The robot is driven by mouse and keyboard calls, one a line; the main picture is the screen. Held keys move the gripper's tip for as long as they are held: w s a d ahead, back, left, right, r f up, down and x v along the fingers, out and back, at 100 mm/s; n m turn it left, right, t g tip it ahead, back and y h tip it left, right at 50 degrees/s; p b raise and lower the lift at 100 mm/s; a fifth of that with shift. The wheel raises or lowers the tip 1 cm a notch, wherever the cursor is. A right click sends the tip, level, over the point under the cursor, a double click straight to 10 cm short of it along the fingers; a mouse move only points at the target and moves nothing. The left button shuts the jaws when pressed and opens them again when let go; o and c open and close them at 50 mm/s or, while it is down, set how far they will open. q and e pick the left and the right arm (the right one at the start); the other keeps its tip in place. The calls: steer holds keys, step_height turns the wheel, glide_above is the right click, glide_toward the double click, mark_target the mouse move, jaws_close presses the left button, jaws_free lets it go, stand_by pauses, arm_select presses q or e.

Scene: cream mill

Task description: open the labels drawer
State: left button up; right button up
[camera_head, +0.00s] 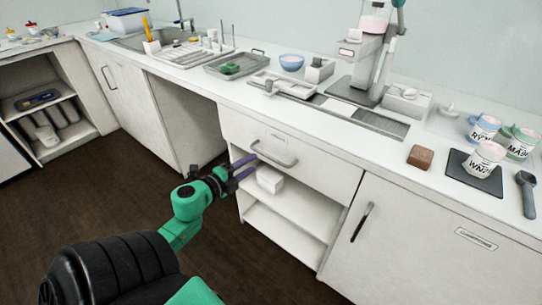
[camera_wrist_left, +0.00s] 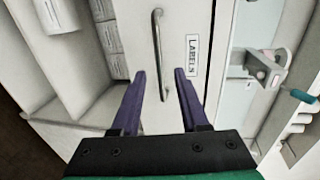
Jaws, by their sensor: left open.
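The labels drawer (camera_head: 312,165) is a white front under the counter, and it looks shut. Its grey bar handle (camera_head: 274,152) is on its left part, under a small label plate. In the left wrist view the plate reads LABELS (camera_wrist_left: 192,56), beside the handle (camera_wrist_left: 157,50). My left gripper (camera_head: 243,167) is open and empty, with purple fingers just left of the handle in the head view. In the left wrist view the handle's end lies between the fingertips (camera_wrist_left: 160,82); I cannot tell whether they touch it. My right gripper is not in view.
Below the drawer is an open shelf with a white box (camera_head: 270,179). A cupboard door (camera_head: 425,245) with a dark handle stands to the right. The counter (camera_head: 330,128) above holds trays, a machine and labelled cups. An open knee space (camera_head: 190,120) lies to the left.

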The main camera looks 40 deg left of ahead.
mark_target(266, 154)
arm_select(q)
steer(key=x, duration=0.8)
steer(key=shift+w+a+f, duration=0.1)
steer(key=shift+w, duration=0.2)
jaws_close()
stand_by(0.8)
